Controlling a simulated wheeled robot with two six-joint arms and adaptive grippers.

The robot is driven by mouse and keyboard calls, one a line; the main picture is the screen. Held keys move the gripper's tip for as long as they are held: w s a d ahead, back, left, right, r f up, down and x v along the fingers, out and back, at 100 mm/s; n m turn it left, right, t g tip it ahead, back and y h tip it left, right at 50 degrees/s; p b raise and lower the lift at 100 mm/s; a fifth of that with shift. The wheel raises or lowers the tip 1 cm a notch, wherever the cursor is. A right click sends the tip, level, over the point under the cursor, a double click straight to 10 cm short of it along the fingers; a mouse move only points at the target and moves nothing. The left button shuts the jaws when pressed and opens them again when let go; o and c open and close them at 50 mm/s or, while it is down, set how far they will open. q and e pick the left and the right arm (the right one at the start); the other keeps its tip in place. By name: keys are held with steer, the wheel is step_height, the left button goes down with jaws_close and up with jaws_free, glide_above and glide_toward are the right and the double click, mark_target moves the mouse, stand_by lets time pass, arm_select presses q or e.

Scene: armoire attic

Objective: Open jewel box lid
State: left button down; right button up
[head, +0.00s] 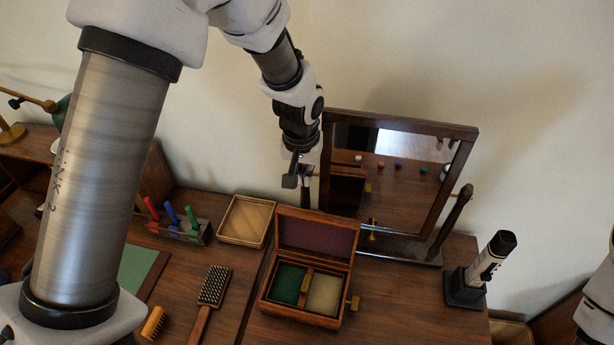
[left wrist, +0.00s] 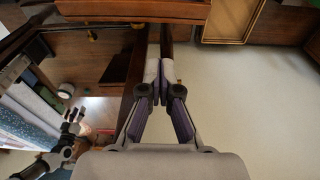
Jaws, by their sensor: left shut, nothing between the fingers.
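The wooden jewel box (head: 297,314) stands on the dresser top in the head view. Its lid (head: 318,240) is raised and leans up at the back, showing a dark purplish lining. Inside are a green compartment and a pale compartment with a brass-coloured piece between them. My left gripper (head: 305,190) is behind the lid, beside the mirror's left edge, and is shut and empty. In the left wrist view its fingers (left wrist: 160,88) are together, with a wooden edge, likely the lid's back, above them. I cannot tell if they touch it. My right gripper is out of view.
A tilting mirror (head: 459,179) stands behind the box. A shallow wooden tray (head: 268,233), a rack of coloured-handled tools (head: 185,230) and a bristle brush (head: 214,287) are to the left. A white-and-black device (head: 487,262) stands at right. The dresser front right is clear.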

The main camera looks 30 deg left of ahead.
mark_target(305, 211)
arm_select(q)
steer(key=f, duration=0.1)
steer(key=s+f+p, duration=0.1)
steer(key=shift+s+d+f, duration=0.2)
steer(key=shift+d+f, duration=0.15)
steer(key=shift+f, duration=0.05)
steer(key=f, duration=0.2)
steer(key=w+f+p, duration=0.1)
steer(key=f, duration=0.1)
steer(key=w+a+f, duration=0.1)
steer(key=f, duration=0.1)
steer(key=shift+w, duration=0.1)
steer(key=shift+s+d, duration=0.25)
steer(key=shift+s, duration=0.1)
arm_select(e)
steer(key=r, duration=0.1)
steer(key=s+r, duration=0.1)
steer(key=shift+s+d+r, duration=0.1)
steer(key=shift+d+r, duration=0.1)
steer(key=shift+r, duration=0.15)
arm_select(q)
steer(key=shift+w, duration=0.1)
